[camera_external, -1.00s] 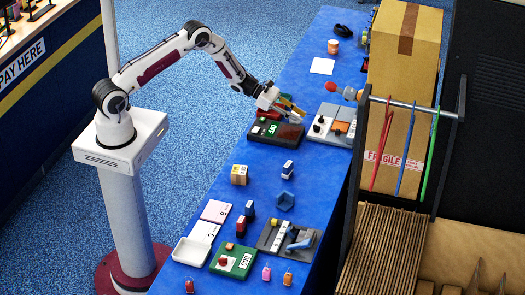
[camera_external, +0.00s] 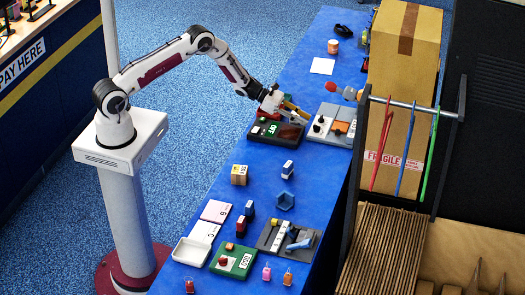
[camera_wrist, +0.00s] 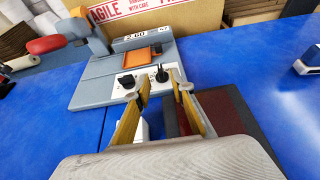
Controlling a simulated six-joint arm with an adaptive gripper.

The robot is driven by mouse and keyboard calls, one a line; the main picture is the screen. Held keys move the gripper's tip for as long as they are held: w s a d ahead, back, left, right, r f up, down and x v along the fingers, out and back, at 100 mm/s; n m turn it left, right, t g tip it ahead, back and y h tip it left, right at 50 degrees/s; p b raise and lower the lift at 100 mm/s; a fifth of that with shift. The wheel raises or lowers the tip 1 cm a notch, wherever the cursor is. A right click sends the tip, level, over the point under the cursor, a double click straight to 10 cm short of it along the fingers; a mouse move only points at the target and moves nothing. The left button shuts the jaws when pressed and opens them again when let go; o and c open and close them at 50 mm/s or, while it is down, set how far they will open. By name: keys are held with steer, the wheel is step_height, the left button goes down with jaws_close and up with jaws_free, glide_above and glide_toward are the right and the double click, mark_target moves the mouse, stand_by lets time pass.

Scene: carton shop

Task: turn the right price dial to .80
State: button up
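A grey machine (camera_wrist: 95,90) with a white front panel carries two black dials, seen in the wrist view. The right dial (camera_wrist: 162,74) lies just beyond my fingertips; the left dial (camera_wrist: 126,80) is beside it. A display strip (camera_wrist: 135,36) at the back seems to read 2.60, and the dial marks are too small to read. My gripper (camera_wrist: 161,87) is open, its two yellow fingers apart with nothing held. In the external view my gripper (camera_external: 295,114) is at the left of the grey machine (camera_external: 341,112), over the dark red-and-black unit.
The dark red-and-black unit (camera_external: 287,133) with a green display lies beneath my gripper. An orange tray (camera_wrist: 142,55) sits on the machine. A tall carton (camera_external: 404,60) and a hanger rack (camera_external: 425,108) stand at the right.

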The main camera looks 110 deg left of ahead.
mark_target(317, 128)
steer(key=shift+x, duration=2.6)
steer(key=shift+f, duration=0.1)
steer(key=shift+c, duration=0.5)
jaws_close()
